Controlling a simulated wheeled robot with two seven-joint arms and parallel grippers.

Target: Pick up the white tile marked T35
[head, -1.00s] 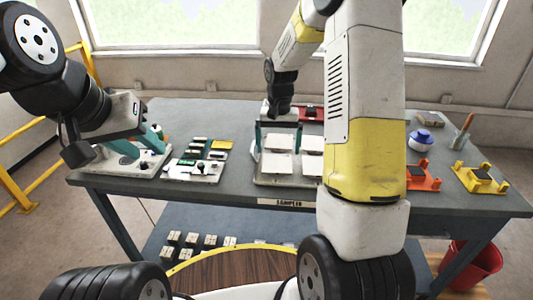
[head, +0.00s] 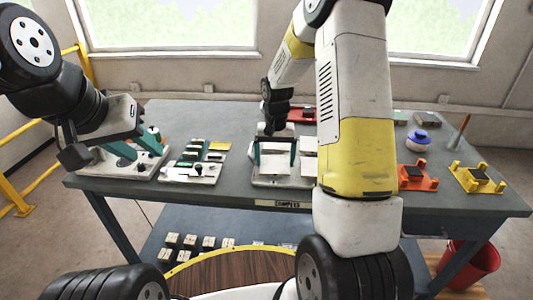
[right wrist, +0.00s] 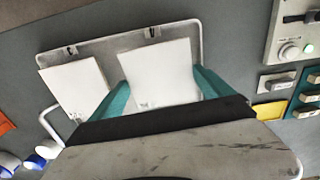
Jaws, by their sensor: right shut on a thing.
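A white tile (right wrist: 160,72) lies between the teal fingers of my right gripper (right wrist: 162,84) in the right wrist view, and the gripper is shut on it. No T35 mark is legible on it. A second white tile (right wrist: 76,86) lies left of it on the grey tray (right wrist: 108,49). In the head view my right gripper (head: 275,150) reaches down over the tray (head: 262,182), with other white tiles (head: 308,146) to its right, partly hidden by my right arm. My left gripper (head: 136,146) is open and empty over the equipment at the table's left.
A board with small parts (head: 190,172) stands left of the tray. An orange fixture (head: 417,177), a yellow fixture (head: 478,178) and a blue-lidded jar (head: 418,138) stand at the right. A red item (head: 303,115) lies behind the tray.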

